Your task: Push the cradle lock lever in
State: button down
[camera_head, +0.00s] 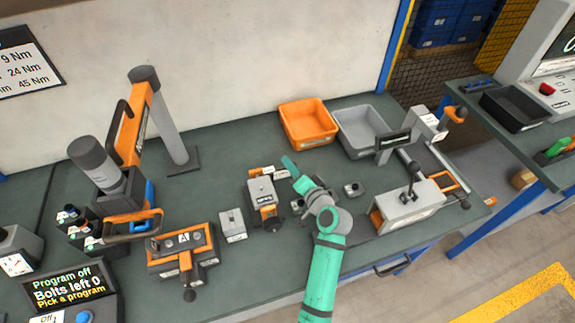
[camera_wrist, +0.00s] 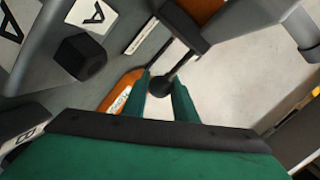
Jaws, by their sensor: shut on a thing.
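In the wrist view, my gripper (camera_wrist: 160,86) has its two green fingers on either side of a black ball knob on a thin dark rod, which I take for the lock lever (camera_wrist: 182,66). The fingers are shut on the knob. An orange labelled part (camera_wrist: 122,92) lies just left of the fingers. In the head view, my green arm reaches in from the bottom, beside a grey and orange cradle (camera_head: 262,192) in the middle of the bench. The fingertips and the held knob cannot be made out there.
An orange fixture marked A (camera_head: 180,250) and a small grey block (camera_head: 232,224) stand to the left. An orange bin (camera_head: 307,122) and a grey bin (camera_head: 362,130) stand behind. A grey station (camera_head: 405,205) with a black lever is to the right.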

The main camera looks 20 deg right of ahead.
jog(key=shift+w+a, duration=0.1)
jog(key=shift+a, duration=0.25)
jog(key=c, duration=1.4)
grip_release()
jog(key=shift+d, duration=0.1)
jog(key=shift+s+d, duration=0.1)
jog(key=shift+s, duration=0.2)
jog(key=v, duration=1)
jog(key=shift+s+r, duration=0.1)
jog(key=shift+r, duration=0.1)
